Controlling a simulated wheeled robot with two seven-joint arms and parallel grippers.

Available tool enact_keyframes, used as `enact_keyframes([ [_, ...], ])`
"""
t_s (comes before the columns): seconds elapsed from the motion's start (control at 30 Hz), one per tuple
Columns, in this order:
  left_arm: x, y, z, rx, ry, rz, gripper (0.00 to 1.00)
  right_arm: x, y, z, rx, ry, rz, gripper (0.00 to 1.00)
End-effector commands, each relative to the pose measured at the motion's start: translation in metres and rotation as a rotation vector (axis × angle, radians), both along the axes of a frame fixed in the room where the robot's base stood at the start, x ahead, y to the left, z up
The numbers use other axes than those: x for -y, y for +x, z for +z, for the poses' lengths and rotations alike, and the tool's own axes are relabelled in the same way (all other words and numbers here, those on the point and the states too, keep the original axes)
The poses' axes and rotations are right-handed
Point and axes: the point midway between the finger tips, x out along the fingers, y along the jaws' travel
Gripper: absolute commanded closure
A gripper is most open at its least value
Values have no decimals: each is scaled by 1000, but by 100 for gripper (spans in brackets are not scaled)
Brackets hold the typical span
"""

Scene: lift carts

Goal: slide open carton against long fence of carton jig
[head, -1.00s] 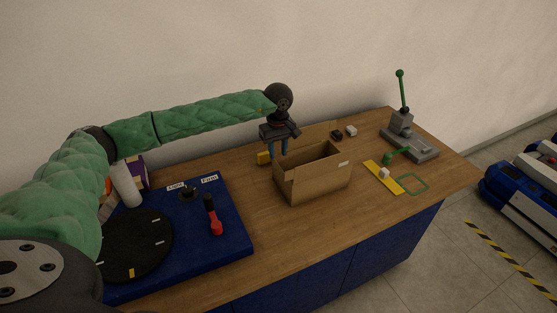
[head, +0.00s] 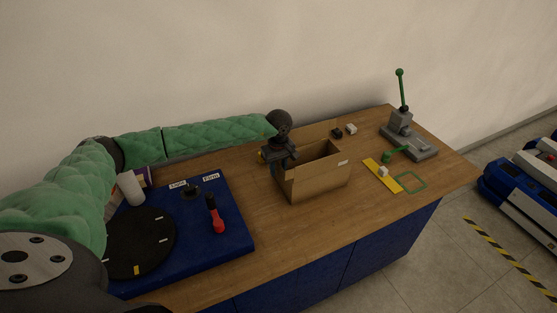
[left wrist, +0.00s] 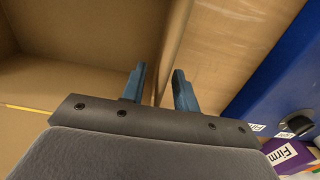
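The open carton (head: 318,178) is a brown, empty-looking box standing upright on the wooden table. It fills the left of the left wrist view (left wrist: 70,90). My left gripper (head: 284,163) is down at the carton's left wall. In the left wrist view its blue fingers (left wrist: 158,85) are apart, one inside the carton and one outside, with the wall between them; a gap shows beside the wall. My right gripper is not in view.
A green-levered press (head: 405,130) stands back right. Small black (head: 337,133) and white (head: 351,129) blocks lie behind the carton. The table front is clear.

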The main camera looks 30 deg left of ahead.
Motion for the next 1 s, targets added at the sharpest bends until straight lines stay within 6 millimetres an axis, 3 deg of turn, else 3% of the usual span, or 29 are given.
enact_keyframes([
  [0.37,0,0,-4,1,0,-1,70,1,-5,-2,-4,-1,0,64],
  [0.5,0,0,-4,1,0,-1,98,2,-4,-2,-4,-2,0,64],
  [0.53,0,0,-4,1,0,-1,100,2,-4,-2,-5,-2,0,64],
  [1.0,0,0,-4,1,0,-1,100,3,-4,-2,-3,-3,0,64],
])
